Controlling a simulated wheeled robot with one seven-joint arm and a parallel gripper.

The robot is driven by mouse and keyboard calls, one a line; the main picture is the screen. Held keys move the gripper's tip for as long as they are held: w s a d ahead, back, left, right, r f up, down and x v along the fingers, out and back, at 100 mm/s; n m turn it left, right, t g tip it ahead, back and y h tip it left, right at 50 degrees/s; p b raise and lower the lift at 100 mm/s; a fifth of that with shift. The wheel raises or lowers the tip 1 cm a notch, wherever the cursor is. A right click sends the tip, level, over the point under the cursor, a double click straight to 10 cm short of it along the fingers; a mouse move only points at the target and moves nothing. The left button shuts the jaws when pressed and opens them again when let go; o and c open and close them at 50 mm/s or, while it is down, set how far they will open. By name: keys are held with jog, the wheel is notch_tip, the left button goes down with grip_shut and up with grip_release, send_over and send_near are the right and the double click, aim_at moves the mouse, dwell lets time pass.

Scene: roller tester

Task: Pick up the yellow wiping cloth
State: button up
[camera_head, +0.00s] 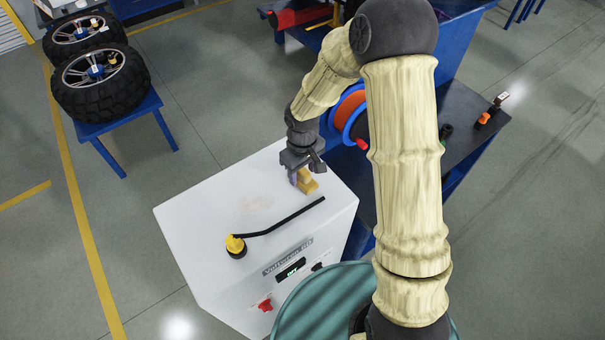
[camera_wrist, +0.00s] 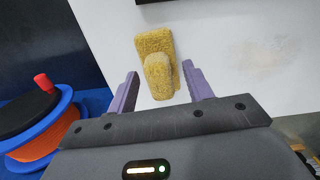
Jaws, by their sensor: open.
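The yellow wiping cloth (camera_head: 308,184) lies on the white top of the tester cabinet (camera_head: 190,215), near its back right edge. In the wrist view the cloth (camera_wrist: 156,50) is a rough yellow folded piece, with a narrower raised part toward me. My gripper (camera_head: 298,178) is just above the cabinet top at the cloth. In the wrist view my gripper (camera_wrist: 160,85) is open, with its purple fingers apart and the near end of the cloth between their tips. I cannot tell whether either finger touches the cloth.
A black rod with a yellow-topped knob (camera_head: 236,244) lies across the cabinet top in front of the cloth. A blue and orange reel (camera_head: 347,115) stands close behind my gripper. A red button (camera_head: 265,304) is on the cabinet front. Wheels (camera_head: 100,80) rest on a blue stand at left.

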aim_at(303, 170)
jog(key=shift+f, duration=0.1)
dwell(0.4)
jog(key=c, duration=1.1)
notch_tip(303, 170, up, 10)
jog(key=b, duration=0.2)
jog(key=shift+b, duration=0.3)
jog(key=shift+o, duration=1.3)
jog(key=shift+c, duration=0.6)
